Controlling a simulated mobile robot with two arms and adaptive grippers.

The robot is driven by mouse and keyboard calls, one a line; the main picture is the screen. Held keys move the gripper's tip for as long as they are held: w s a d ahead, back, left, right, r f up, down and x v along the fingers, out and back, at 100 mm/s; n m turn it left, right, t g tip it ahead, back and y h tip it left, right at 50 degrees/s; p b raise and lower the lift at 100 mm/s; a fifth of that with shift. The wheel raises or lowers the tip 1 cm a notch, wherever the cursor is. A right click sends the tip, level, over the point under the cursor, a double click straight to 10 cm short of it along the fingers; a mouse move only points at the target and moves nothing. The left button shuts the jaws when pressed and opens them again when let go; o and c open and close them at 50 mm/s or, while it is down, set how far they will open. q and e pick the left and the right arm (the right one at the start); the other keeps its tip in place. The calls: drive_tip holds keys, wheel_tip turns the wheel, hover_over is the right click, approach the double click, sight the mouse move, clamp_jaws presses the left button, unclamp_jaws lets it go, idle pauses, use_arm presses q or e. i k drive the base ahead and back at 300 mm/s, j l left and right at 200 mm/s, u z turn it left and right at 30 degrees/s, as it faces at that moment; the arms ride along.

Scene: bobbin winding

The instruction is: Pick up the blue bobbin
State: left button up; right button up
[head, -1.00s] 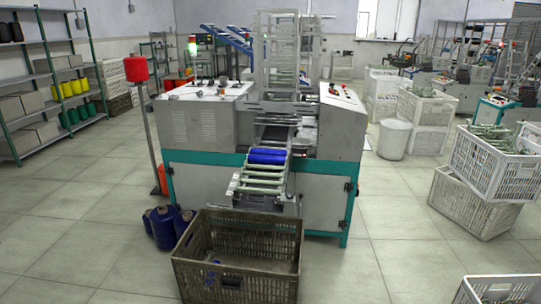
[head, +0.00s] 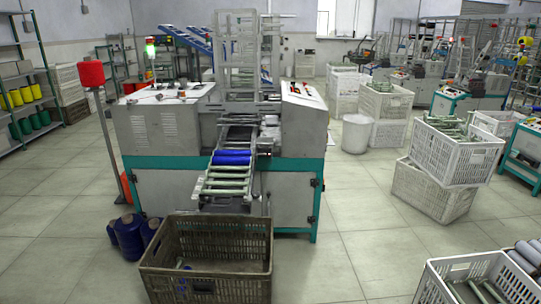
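A blue bobbin (head: 231,157) lies crosswise on the sloping chute (head: 227,185) at the front of the winding machine (head: 165,130). Several pale green, empty-looking bobbins lie on the chute below it. Neither of my grippers shows in the head view.
A brown crate (head: 205,283) stands on the floor in front of the chute. Dark blue cones (head: 128,237) stand left of it. White crates (head: 455,150) are stacked at the right, and another white crate (head: 430,292) is at the lower right. The tiled floor (head: 340,250) between is clear.

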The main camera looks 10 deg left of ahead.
sight(215, 153)
drive_tip(key=i+j+z, duration=0.2)
drive_tip(key=j+z, duration=0.2)
drive_tip(key=i+j+z, duration=0.1)
drive_tip(key=j+z, duration=0.3)
drive_tip(key=j, duration=0.15)
drive_tip(key=j+z, duration=0.4)
drive_tip(key=j, duration=0.15)
drive_tip(key=j+z, duration=0.4)
drive_tip(key=j, duration=0.15)
